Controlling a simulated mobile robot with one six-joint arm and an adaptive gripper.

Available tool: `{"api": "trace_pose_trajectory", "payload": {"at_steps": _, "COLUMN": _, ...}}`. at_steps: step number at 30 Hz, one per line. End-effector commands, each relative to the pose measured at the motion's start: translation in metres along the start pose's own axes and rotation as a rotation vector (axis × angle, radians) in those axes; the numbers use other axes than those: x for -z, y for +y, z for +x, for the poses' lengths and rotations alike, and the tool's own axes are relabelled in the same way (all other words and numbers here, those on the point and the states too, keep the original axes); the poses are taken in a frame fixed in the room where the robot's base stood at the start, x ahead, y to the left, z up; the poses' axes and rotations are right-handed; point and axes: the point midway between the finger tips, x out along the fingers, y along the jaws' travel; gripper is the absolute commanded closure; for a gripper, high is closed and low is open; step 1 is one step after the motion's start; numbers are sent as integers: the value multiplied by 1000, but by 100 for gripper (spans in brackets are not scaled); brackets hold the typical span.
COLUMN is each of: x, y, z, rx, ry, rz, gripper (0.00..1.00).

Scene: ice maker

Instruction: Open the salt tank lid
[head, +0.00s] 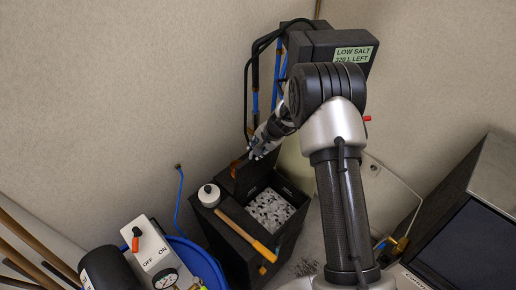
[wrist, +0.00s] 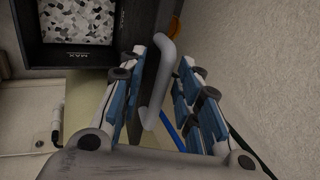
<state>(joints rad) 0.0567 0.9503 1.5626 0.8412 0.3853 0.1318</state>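The black salt tank (head: 285,243) stands below my arm in the head view. Its top is open and black-and-white salt granules (head: 270,209) show inside; the salt also shows at the top left of the wrist view (wrist: 78,20). The dark lid (head: 240,180) stands raised, roughly upright, at the tank's back left edge. In the wrist view the lid (wrist: 150,68) is seen nearly edge-on, with a grey bar handle (wrist: 158,85). My gripper (wrist: 172,58) is open, its fingers on either side of the handle with a visible gap on the right. My gripper (head: 262,147) is small in the head view.
A "LOW SALT" unit (head: 352,53) is behind my arm, near the wall.

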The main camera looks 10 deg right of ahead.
Motion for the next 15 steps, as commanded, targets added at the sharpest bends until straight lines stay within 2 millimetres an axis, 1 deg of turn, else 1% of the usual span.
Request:
{"api": "trace_pose_trajectory", "payload": {"at_steps": 5, "x": 2, "y": -1, "z": -26, "rx": 3, "ry": 4, "rz": 0, "gripper": 69}}
{"api": "trace_pose_trajectory", "payload": {"at_steps": 12, "x": 2, "y": -1, "z": -78, "rx": 4, "ry": 4, "rz": 0, "gripper": 69}}
{"api": "trace_pose_trajectory", "payload": {"at_steps": 15, "x": 1, "y": -1, "z": -95, "rx": 3, "ry": 3, "rz": 0, "gripper": 69}}
